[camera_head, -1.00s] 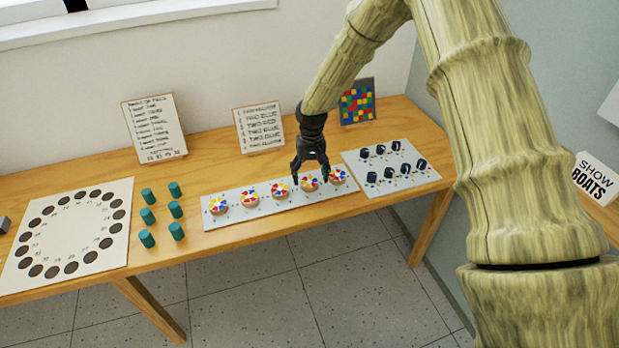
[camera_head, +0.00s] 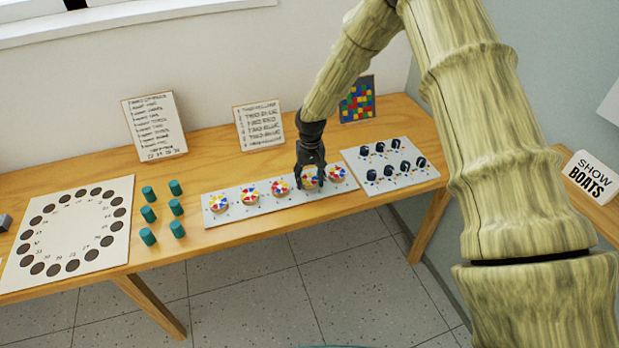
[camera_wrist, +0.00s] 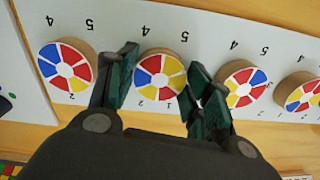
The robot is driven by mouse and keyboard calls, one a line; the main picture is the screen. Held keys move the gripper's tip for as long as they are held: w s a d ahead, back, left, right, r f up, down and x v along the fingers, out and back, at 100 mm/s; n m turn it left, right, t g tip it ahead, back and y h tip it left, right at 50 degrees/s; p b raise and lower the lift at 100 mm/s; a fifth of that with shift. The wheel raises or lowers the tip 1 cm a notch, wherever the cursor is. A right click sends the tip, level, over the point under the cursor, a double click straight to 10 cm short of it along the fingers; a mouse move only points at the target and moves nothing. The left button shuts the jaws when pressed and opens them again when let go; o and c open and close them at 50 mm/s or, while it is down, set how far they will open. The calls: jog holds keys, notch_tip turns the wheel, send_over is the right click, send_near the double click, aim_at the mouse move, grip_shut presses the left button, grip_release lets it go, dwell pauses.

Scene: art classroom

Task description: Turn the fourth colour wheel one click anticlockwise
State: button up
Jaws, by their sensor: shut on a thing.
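A pale strip (camera_head: 234,212) on the table carries a row of colour wheels with red, yellow, blue and white sectors. The fourth colour wheel from the left (camera_head: 308,183) is partly hidden by my gripper (camera_head: 311,184). In the wrist view, the fourth wheel (camera_wrist: 160,76) sits between the two dark fingers of my gripper (camera_wrist: 163,88), which is shut on its sides. The fifth wheel (camera_head: 337,173) is to its right and the third wheel (camera_head: 280,188) to its left. In the wrist view this order is reversed, with the fifth wheel (camera_wrist: 68,65) at left.
A board with black knobs (camera_head: 374,184) lies to the right. Several teal cylinders (camera_head: 148,214) and a white board with dark circles (camera_head: 119,253) are to the left. Two written cards (camera_head: 154,125) (camera_head: 260,124) and a coloured grid card (camera_head: 358,102) stand behind.

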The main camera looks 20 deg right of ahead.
jog(key=shift+n, duration=0.4)
jog(key=n, duration=0.5)
jog(key=shift+d+n, duration=0.1)
jog(key=shift+n, duration=0.2)
jog(key=n, duration=0.5)
jog(key=shift+n, duration=0.3)
jog(key=o, duration=1)
jog(key=shift+d, duration=0.1)
jog(key=shift+r, duration=0.1)
